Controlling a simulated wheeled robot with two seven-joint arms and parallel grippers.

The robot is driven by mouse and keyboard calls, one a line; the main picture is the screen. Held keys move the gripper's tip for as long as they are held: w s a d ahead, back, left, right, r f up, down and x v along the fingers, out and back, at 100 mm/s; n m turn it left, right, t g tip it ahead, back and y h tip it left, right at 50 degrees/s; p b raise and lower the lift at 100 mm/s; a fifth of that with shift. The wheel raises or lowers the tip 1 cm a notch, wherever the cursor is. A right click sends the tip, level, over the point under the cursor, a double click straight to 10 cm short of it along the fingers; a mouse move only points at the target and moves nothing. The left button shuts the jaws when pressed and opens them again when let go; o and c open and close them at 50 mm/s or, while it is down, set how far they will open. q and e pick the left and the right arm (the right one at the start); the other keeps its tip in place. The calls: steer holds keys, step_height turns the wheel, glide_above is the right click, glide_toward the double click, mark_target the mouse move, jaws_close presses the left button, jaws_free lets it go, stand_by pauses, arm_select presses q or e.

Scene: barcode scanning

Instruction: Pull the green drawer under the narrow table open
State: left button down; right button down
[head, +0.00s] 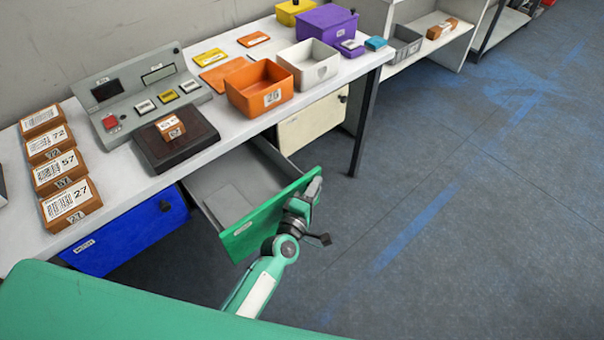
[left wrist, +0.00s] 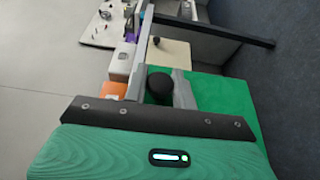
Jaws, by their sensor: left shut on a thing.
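The green drawer (head: 250,222) under the narrow table (head: 225,134) is pulled well out, and its grey inside shows in the head view. Its green front also fills the right of the left wrist view (left wrist: 226,98). My left gripper (head: 297,208) is at the right part of that front, on its outer side. In the left wrist view its two fingers are on either side of the drawer's round black knob (left wrist: 160,86), shut on it. The gripper hides the knob in the head view. My right gripper is not in view.
A blue drawer (head: 125,232) and a cream drawer (head: 312,120) flank the green one, both shut. A table leg (head: 365,125) stands right of them. Labelled boxes (head: 68,200), a scanner (head: 172,140) and an orange bin (head: 258,88) stand on the table. The floor at right is clear.

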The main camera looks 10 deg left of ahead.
arm_select(q)
steer(key=shift+s+d, duration=0.75)
steer(key=shift+d, duration=0.15)
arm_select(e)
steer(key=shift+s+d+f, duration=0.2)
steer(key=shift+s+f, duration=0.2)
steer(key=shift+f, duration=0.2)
arm_select(q)
steer(key=c, duration=1.2)
jaws_free()
steer(key=shift+b+v, duration=0.4)
steer(key=shift+v, duration=6.5)
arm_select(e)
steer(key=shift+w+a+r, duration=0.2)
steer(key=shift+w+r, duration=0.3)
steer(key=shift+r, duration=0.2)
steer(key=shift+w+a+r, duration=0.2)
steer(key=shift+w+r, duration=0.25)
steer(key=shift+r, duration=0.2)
arm_select(q)
steer(key=shift+a, duration=0.1)
